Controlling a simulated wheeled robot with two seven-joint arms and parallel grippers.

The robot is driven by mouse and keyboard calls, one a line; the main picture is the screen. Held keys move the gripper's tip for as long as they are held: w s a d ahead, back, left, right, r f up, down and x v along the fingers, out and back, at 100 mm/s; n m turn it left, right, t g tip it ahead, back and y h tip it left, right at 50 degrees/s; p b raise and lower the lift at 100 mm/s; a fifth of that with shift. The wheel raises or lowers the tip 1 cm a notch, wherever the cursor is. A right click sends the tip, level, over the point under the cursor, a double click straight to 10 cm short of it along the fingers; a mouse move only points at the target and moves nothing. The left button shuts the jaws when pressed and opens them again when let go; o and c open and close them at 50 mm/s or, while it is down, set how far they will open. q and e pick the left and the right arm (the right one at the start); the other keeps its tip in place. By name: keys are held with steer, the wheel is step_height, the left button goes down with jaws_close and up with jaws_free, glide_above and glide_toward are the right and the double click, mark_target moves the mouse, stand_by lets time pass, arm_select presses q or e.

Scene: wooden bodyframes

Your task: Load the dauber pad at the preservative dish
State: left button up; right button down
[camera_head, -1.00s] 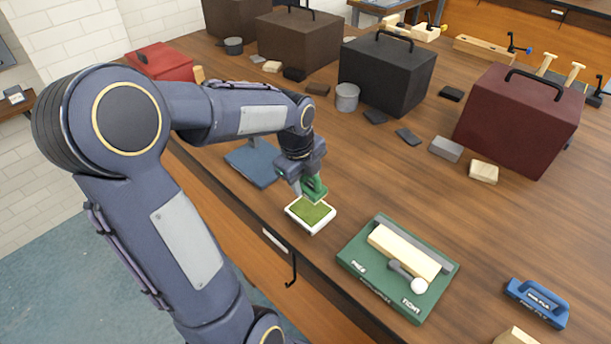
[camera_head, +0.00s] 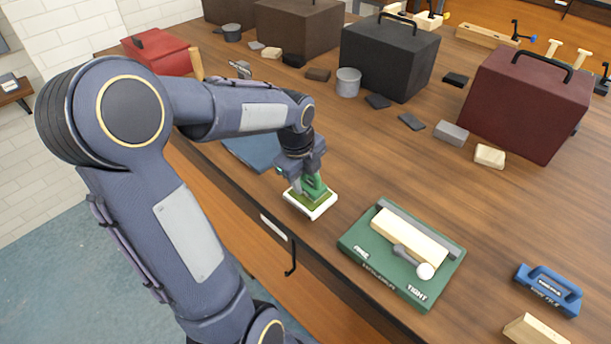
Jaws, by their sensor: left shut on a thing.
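My left gripper (camera_head: 303,181) is shut on the green dauber (camera_head: 313,187) and holds it over the preservative dish. The preservative dish (camera_head: 320,210) is a small white square tray with a green inside, near the table's front edge. The dauber's lower end is at the green surface of the dish; whether it presses on it I cannot tell. The gripper and dauber hide the rear part of the dish. My right gripper is not in view.
A green board (camera_head: 358,264) with a pale wood block (camera_head: 408,238) and a white-tipped tool lies right of the dish. A blue tool (camera_head: 549,290) lies farther right. A blue mat (camera_head: 250,152) is behind my arm. Dark boxes (camera_head: 388,62) stand at the back.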

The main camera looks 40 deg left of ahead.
arm_select(q)
steer(key=shift+f+b, duration=0.4)
steer(key=shift+f, duration=0.15)
stand_by(1.4)
steer(key=shift+r, duration=0.1)
step_height(320, 180, up, 7)
steer(key=p, duration=0.6)
stand_by(0.9)
